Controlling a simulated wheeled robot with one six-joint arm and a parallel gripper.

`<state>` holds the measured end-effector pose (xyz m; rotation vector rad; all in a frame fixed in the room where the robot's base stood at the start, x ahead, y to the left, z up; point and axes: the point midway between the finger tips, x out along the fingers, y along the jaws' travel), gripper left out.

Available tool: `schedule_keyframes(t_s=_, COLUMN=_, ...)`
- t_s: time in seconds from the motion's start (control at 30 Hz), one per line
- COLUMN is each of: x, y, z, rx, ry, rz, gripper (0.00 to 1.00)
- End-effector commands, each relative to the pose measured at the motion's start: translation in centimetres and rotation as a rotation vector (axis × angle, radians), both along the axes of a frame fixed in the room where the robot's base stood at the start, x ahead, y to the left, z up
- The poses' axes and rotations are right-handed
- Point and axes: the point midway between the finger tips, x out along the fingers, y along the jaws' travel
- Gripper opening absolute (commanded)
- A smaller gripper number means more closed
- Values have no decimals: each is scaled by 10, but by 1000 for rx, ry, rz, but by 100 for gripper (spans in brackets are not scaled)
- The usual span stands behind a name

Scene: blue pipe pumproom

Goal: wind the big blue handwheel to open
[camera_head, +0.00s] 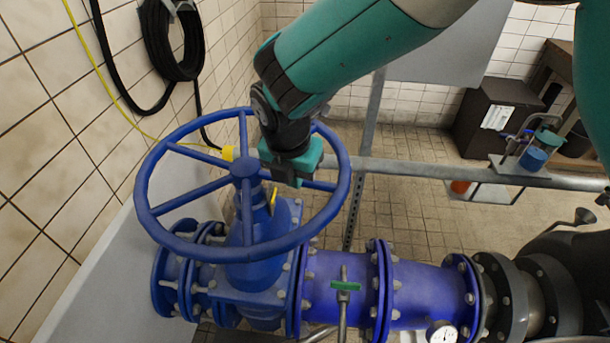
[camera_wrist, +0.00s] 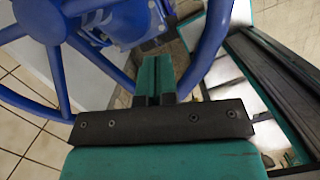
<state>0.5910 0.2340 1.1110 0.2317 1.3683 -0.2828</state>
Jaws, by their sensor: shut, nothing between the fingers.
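The big blue handwheel (camera_head: 155,215) lies nearly flat on top of the blue valve (camera_head: 250,265), with several spokes running from its hub. My gripper (camera_head: 285,180) is shut and empty, pointing down at the right part of the wheel, inside the rim among the spokes. In the wrist view the shut fingers (camera_wrist: 155,75) lie between a spoke on the left and the curved rim of the handwheel (camera_wrist: 207,55) on the right. Whether the fingers touch the spoke or rim I cannot tell. The fingertips are partly hidden in the head view.
A grey rail (camera_head: 430,169) runs right from behind the wheel. A blue flanged pipe (camera_head: 345,280) with a green-handled tap (camera_head: 345,286) and gauge (camera_head: 441,333) lies below. A tiled wall with a black hose (camera_head: 170,45) is close on the left.

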Motion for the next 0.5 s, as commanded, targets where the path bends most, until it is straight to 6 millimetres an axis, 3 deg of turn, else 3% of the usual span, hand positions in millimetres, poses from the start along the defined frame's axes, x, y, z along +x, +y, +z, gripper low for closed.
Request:
schedule_keyframes(t_s=0.2, x=9, y=-4, z=-40, rx=-2, ry=3, rz=-3, gripper=0)
schedule_keyframes(t_s=0.5, x=39, y=-14, z=-54, rx=2, ry=0, rz=-2, gripper=0)
